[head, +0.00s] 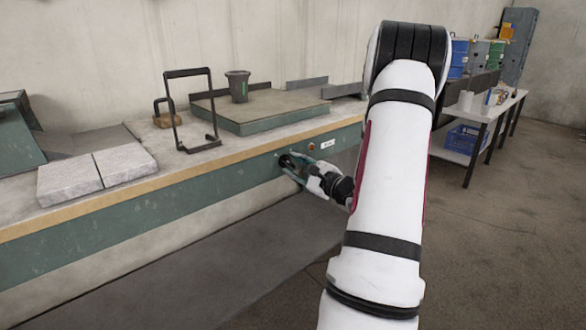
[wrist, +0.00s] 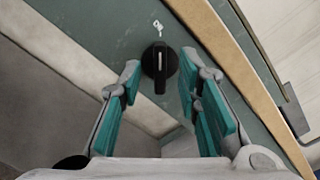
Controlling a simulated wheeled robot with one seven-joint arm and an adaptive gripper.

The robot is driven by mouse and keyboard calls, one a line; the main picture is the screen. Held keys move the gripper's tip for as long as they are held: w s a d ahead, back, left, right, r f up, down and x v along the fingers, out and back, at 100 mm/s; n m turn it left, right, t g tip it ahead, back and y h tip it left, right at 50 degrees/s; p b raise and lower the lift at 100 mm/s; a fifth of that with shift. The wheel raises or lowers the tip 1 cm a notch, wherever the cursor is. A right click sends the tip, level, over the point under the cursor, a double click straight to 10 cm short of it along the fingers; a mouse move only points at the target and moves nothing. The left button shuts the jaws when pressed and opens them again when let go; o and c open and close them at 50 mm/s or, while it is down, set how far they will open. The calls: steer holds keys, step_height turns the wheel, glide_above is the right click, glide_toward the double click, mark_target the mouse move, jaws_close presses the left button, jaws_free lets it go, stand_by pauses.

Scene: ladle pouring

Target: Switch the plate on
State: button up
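The plate (head: 272,111) is a flat grey-topped slab with green sides on the bench. A black rotary knob (wrist: 160,61) with a pale line on its face is on the bench's green front panel, and a small white label mark (wrist: 157,24) is beside it. My gripper (wrist: 163,85) is open in the wrist view, its teal fingers on either side of the knob; I cannot tell whether they touch it. In the head view my gripper (head: 287,168) is at the front panel below the plate, and the knob is partly hidden by the fingers.
A dark grey cup (head: 238,87) stands on the plate. A black frame stand (head: 192,110) and grey slabs (head: 97,174) are on the bench (head: 185,177) to the left. A small round button (head: 311,147) is right of the knob. A side table (head: 466,157) stands at right.

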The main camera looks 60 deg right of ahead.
steer(key=shift+w+d, duration=0.1)
steer(key=shift+w, duration=0.45)
jaws_close()
